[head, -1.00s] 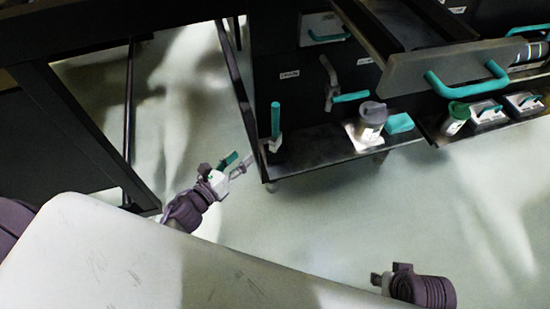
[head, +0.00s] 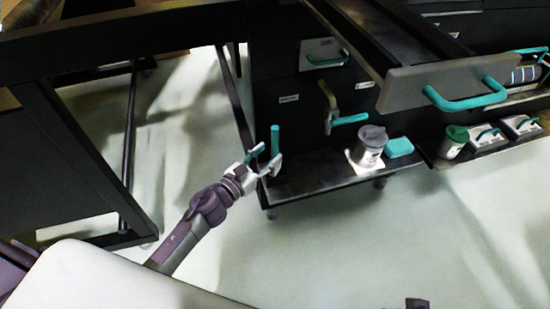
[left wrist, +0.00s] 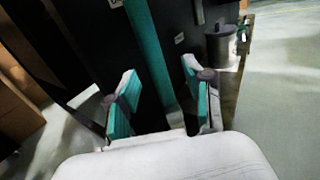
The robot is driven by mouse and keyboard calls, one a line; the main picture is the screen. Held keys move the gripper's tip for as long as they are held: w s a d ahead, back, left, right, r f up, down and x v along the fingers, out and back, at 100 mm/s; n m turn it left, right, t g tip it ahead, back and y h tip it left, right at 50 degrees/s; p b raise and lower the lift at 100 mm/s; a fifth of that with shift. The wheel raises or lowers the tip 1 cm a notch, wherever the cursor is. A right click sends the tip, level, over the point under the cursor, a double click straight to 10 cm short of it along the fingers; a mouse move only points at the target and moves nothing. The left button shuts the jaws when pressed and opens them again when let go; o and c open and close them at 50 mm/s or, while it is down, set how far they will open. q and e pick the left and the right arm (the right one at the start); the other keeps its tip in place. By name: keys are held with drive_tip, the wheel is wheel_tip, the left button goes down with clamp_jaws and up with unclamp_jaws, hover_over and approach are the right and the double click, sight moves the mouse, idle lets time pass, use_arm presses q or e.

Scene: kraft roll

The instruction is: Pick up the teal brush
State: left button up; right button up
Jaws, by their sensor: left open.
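The teal brush (head: 274,140) stands upright at the left end of the low dark shelf (head: 310,180). Its lower end is partly hidden by my gripper in the head view. My left gripper (head: 264,160) is open right beside the brush, its teal-padded fingers pointing at it. In the left wrist view the teal handle (left wrist: 150,45) rises beyond and between the open fingertips (left wrist: 160,84). I cannot tell whether a finger touches it. Of my right arm only a small dark piece shows at the bottom edge of the head view.
A grey-lidded canister (head: 370,147), a teal block (head: 399,147) and a green-lidded jar (head: 453,142) stand to the right. An open drawer (head: 440,82) with a teal handle juts out above. A dark table frame (head: 75,150) stands left. The pale floor in front is clear.

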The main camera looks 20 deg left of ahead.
sight(273, 148)
use_arm(q)
drive_tip(key=x, duration=0.4)
drive_tip(key=shift+w+a+r, duration=0.15)
drive_tip(key=shift+w, duration=0.05)
clamp_jaws()
